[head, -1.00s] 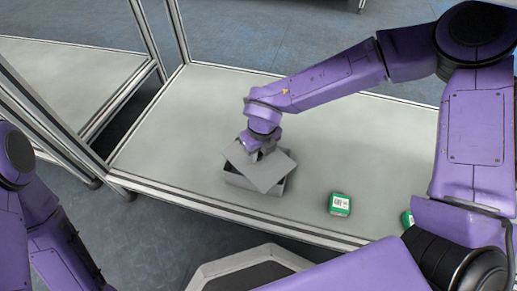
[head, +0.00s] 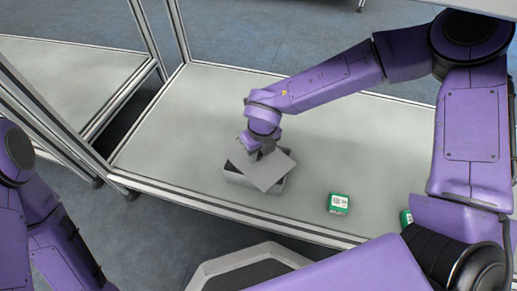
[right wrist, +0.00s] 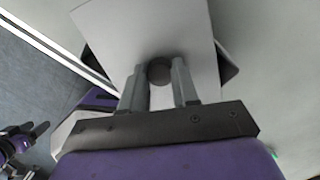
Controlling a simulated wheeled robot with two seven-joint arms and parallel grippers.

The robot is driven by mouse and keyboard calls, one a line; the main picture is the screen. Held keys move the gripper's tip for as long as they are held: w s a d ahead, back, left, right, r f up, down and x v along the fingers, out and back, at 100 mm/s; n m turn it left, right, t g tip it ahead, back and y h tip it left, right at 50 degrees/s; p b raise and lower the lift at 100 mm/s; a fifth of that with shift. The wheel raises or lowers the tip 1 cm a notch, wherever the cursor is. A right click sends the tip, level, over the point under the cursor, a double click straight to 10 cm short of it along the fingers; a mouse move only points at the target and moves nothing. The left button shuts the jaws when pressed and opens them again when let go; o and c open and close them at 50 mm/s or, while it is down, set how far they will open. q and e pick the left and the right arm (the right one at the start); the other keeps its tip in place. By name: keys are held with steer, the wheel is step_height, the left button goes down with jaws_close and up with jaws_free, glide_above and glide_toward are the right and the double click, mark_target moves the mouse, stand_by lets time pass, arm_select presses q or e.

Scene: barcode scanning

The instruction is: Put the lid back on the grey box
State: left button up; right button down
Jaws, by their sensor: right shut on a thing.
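The grey lid (head: 264,172) is a flat square plate, held over the grey box (head: 240,181) and turned at an angle to it. The lid's corners stick out past the box rim, and the dark inside of the box shows at the edges. My right gripper (head: 262,151) is shut on the lid's round knob. In the right wrist view the knob (right wrist: 160,71) sits between the two fingers (right wrist: 158,88), with the lid (right wrist: 140,25) beyond. My left arm is at the left of the head view; its gripper (right wrist: 25,138) shows small in the right wrist view, its opening unclear.
A green and white box with a barcode (head: 338,203) stands on the table right of the grey box. Another green one (head: 406,218) is partly hidden behind my right arm. The table (head: 190,125) is clear at the left and back. Its front edge runs close to the grey box.

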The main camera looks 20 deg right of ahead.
steer(key=shift+c, duration=1.4)
jaws_free()
step_height(320, 180, up, 7)
steer(key=p, duration=0.8)
jaws_close()
